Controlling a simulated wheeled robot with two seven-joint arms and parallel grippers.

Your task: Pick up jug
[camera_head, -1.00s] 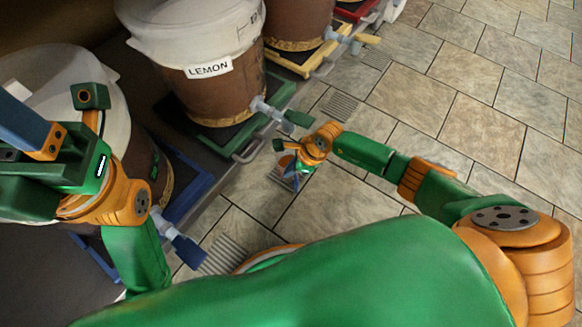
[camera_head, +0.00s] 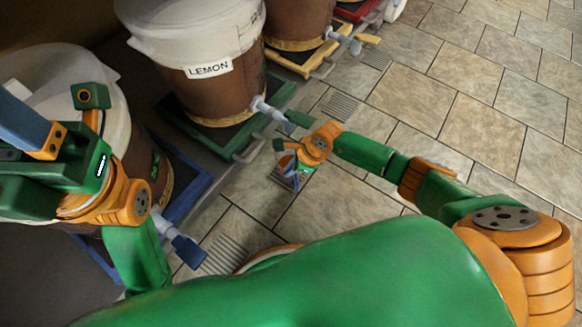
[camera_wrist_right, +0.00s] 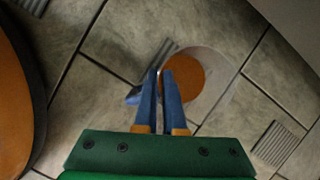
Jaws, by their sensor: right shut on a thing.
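The jug (camera_wrist_right: 210,99) shows in the right wrist view as a pale translucent vessel with round orange contents, seen from above. My right gripper (camera_wrist_right: 159,73) has its two blue fingers close together at the jug's left side, shut on it; the exact grip point is partly hidden. In the head view my right gripper (camera_head: 292,178) is small and points down over the floor, and the jug is mostly hidden by the wrist. My left gripper (camera_head: 50,150) is at the left edge, over a bucket; its fingertips are not clear.
A LEMON bucket (camera_head: 215,90) with a pale tap (camera_head: 268,108) stands on a green-framed base. Another bucket (camera_head: 60,85) at left has a blue-handled tap (camera_head: 188,250). Floor drains (camera_head: 222,255) lie along the row. Tiled floor (camera_head: 440,90) on the right is clear.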

